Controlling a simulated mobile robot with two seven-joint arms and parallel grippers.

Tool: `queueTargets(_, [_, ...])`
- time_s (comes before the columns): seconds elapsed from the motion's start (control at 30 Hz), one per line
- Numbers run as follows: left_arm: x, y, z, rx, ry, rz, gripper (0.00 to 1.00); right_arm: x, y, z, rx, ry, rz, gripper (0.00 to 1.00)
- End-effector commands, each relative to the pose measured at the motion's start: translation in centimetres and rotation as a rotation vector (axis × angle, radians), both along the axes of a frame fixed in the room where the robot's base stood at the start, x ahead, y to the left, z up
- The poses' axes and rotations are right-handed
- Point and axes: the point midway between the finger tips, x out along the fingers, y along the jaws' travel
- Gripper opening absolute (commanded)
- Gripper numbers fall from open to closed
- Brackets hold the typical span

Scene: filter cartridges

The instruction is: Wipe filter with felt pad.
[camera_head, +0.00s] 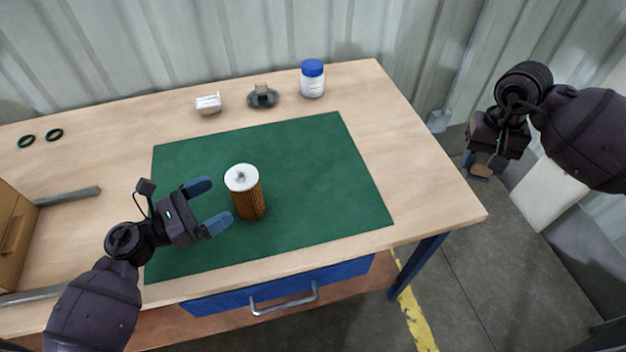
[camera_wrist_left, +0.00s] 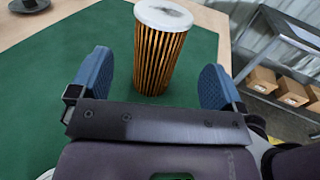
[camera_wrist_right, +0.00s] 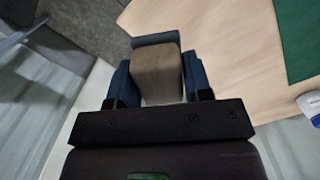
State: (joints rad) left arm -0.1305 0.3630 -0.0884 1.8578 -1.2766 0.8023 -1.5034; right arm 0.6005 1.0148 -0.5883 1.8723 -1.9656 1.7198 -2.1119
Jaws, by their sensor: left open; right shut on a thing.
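The filter (camera_head: 248,200), an orange-brown pleated cylinder with a white top cap, stands upright on the green mat (camera_head: 325,165). Its cap carries a grey smudge, also visible in the left wrist view (camera_wrist_left: 165,14). My left gripper (camera_head: 209,205) is open, with its blue fingers pointing at the filter from the left. In the left wrist view the filter (camera_wrist_left: 160,60) appears between the fingers, with gaps on both sides. My right gripper (camera_head: 480,160) is off the table's right side, shut on a tan-brown block (camera_wrist_right: 157,75), which looks like the felt pad.
At the table's back stand a white box-like item (camera_head: 208,104), a dark round holder (camera_head: 263,98) with a brownish piece on it, and a blue-capped white jar (camera_head: 312,82). Two dark green rings (camera_head: 40,138) lie far left.

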Motion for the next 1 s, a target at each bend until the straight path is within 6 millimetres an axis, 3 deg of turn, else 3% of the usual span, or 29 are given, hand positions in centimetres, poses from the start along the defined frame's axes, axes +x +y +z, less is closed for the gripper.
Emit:
queueTargets(0.3, [3.0,-4.2,0.2,-0.002,-0.002,-0.001,0.95,0.0,0.0,1.3,0.0,-0.011,0.0,0.27])
queueTargets(0.5, [4.2,-5.7,0.1,-0.003,0.0,0.002,0.95,0.1,0.0,1.6,0.0,-0.014,0.0,0.27])
queueTargets(0.93, [4.6,-6.3,0.0,0.0,0.002,0.001,0.95,0.1,0.0,1.6,0.0,-0.015,0.0,0.27])
queueTargets(1.0, [4.6,-6.3,0.0,0.0,0.002,0.001,0.86,0.1,0.0,1.6,0.0,-0.015,0.0,0.27])
